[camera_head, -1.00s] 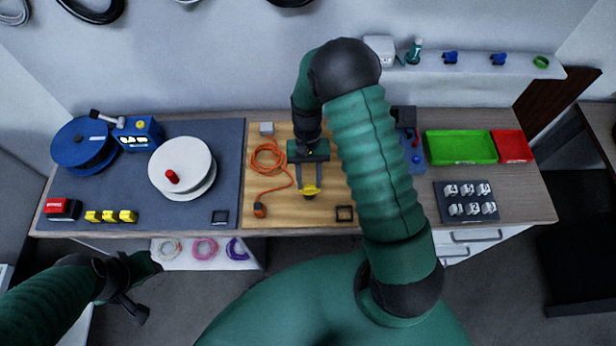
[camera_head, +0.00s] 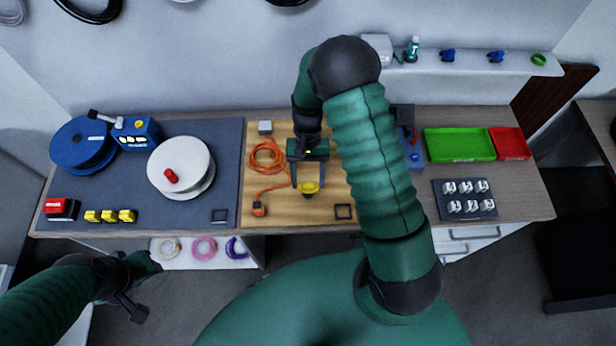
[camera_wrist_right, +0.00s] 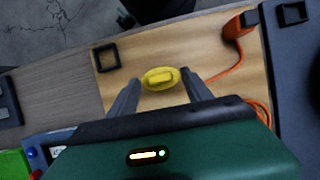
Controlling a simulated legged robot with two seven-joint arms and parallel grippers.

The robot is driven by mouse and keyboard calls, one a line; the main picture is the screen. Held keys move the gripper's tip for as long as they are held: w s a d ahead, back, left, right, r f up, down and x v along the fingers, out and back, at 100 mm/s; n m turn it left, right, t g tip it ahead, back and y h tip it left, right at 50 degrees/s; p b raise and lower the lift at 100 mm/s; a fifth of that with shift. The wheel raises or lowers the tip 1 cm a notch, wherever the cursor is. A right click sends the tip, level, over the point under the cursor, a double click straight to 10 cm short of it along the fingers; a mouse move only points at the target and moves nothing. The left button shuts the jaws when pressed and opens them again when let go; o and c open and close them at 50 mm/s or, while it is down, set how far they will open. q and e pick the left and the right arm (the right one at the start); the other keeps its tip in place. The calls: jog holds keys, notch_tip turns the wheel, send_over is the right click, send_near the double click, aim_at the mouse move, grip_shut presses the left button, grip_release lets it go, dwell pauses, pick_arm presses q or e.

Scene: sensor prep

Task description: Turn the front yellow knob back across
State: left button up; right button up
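The yellow knob (camera_head: 308,188) is at the front of the wooden board (camera_head: 281,215). It also shows in the right wrist view (camera_wrist_right: 160,78), with its raised grip bar lying roughly across the picture. My right gripper (camera_head: 308,184) is over the board with one finger on each side of the knob. In the right wrist view the fingers (camera_wrist_right: 161,78) are spread, with a narrow gap between each tip and the knob. My left gripper (camera_head: 135,302) hangs below the table's front edge at the left, away from the knob; its finger opening is unclear.
An orange cable (camera_head: 266,158) lies coiled left of the right gripper. A small black square frame (camera_head: 344,212) is right of the knob. A dark mat (camera_head: 215,145) with a white spool (camera_head: 190,168) is further left. My right forearm hides part of the board's right side.

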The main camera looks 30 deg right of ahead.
jog(key=b+v, duration=0.2)
jog(key=v, duration=1.5)
jog(key=shift+s+f, duration=0.1)
